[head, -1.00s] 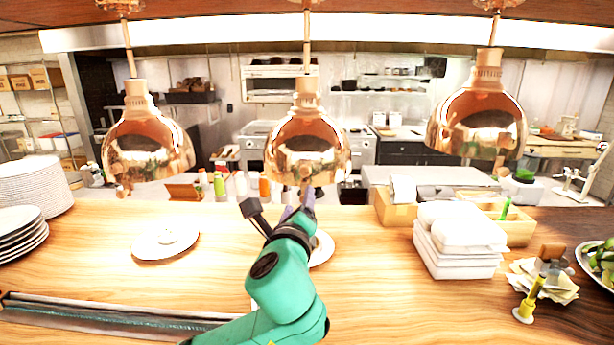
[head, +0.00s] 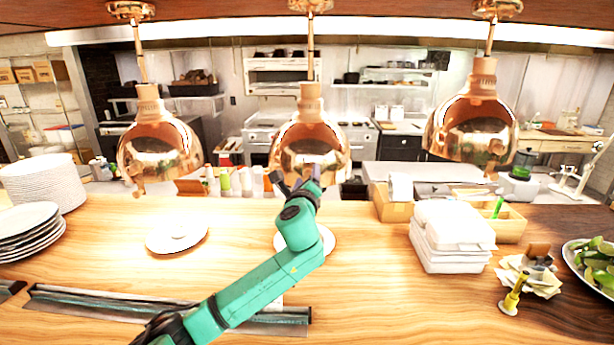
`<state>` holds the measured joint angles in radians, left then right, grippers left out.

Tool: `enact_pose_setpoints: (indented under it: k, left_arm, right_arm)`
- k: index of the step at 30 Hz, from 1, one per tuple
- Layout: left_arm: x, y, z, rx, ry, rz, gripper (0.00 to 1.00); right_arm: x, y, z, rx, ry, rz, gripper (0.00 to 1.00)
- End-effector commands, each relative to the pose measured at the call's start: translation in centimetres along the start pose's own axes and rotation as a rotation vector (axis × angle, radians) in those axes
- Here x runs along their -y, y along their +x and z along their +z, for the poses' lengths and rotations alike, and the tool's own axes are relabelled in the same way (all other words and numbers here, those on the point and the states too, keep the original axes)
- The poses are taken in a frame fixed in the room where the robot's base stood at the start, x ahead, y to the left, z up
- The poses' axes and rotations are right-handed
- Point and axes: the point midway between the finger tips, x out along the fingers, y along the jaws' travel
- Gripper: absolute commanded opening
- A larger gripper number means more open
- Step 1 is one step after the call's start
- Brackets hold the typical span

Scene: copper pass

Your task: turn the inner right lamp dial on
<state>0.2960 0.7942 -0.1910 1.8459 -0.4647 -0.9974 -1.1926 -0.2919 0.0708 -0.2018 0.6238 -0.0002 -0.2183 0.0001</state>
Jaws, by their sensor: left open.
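Three copper lamps hang in a row over the wooden counter: a left lamp (head: 160,150), a middle lamp (head: 309,140) and a right lamp (head: 472,120). My left gripper (head: 314,174) is open, small in view, at the lower rim of the middle lamp. It overlaps that rim in the picture; I cannot tell whether it touches. A small copper knob (head: 139,190) shows under the left lamp's rim. No dial can be made out clearly on the middle lamp, where my gripper covers part of the rim. My right gripper is out of view.
Stacked plates (head: 42,183) stand at the left. A plate (head: 177,234) lies below the left lamp, and another (head: 327,240) is partly behind my arm. White boxes (head: 450,238) and a wooden caddy (head: 510,226) stand at the right. Bare counter (head: 400,305) lies in front.

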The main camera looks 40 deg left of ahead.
Motion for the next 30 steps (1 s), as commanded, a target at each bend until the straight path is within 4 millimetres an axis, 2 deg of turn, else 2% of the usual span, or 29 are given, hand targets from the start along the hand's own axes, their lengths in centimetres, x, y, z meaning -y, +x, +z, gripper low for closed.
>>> enact_pose_setpoints:
  k: [1, 5, 6, 20, 30]
  left_arm:
    - [0.0, 0.0, 0.0, 0.000, 0.000, 0.001, 0.56]
    - [0.0, 0.0, 0.0, 0.000, 0.000, 0.001, 0.06]
    - [0.0, 0.0, 0.0, 0.000, 0.000, 0.001, 0.00]
    - [-0.1, 0.0, -0.2, 0.000, -0.060, 0.000, 0.00]
    - [-0.3, 0.0, -0.3, 0.006, -0.297, -0.008, 0.00]
  right_arm:
    - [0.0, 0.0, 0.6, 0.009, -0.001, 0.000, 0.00]
    - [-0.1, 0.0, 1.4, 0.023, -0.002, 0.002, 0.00]
    - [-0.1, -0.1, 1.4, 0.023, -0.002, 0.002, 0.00]
    - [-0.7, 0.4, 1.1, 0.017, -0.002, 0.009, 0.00]
    - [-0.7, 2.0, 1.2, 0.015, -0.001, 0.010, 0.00]
